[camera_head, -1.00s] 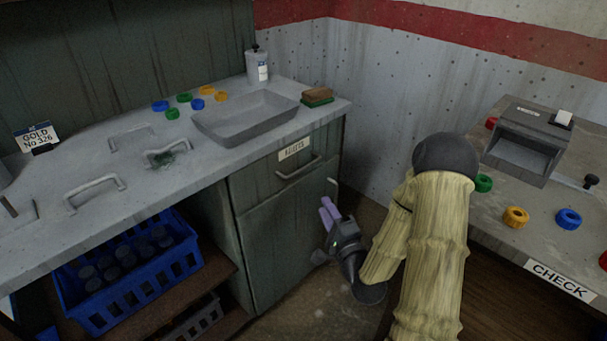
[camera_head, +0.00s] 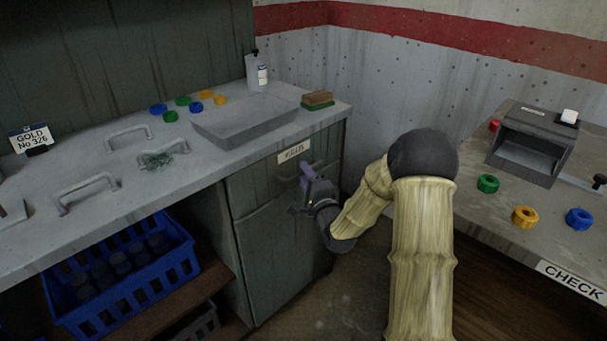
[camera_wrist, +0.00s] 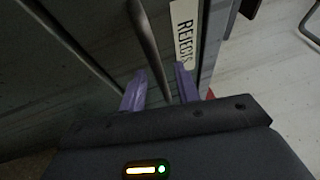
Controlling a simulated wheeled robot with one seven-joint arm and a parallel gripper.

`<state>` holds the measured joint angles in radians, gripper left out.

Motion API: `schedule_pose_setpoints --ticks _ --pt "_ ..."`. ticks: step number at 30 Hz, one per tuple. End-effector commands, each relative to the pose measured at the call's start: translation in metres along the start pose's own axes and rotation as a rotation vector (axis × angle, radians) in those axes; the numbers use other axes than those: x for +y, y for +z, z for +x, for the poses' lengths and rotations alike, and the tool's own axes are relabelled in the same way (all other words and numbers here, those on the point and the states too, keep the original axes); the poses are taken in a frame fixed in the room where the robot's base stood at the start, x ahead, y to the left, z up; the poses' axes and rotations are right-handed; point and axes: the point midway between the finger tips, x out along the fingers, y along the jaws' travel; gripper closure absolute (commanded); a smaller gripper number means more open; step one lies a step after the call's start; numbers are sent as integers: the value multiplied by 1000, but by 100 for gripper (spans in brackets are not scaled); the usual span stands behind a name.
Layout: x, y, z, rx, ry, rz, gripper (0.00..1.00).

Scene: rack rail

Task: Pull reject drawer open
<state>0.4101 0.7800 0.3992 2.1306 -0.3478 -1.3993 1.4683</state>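The reject drawer (camera_head: 252,188) is the dark green front under the worktop, with a "REJECTS" label (camera_head: 294,152) at its top. The drawer looks shut. Its grey bar handle (camera_wrist: 150,48) runs between my two purple fingers in the wrist view. My gripper (camera_head: 306,170) is at the drawer front and hides much of the handle in the head view. In the wrist view my gripper (camera_wrist: 160,88) is open, with a finger on each side of the bar and gaps showing. Whether either finger touches the bar is unclear.
A blue crate (camera_head: 125,280) sits on the shelf at left. The check bench (camera_head: 500,215) stands at right. Floor between is clear.

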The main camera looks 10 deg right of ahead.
Motion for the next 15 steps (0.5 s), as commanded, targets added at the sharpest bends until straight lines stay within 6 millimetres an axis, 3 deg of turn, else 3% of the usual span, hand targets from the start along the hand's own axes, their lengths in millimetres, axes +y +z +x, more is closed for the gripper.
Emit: schedule_pose_setpoints --ticks 5,13,15 --pt "0 0 15 0 0 1 68" --pt "0 0 16 1 1 1 68" --pt "0 0 16 1 0 1 78"
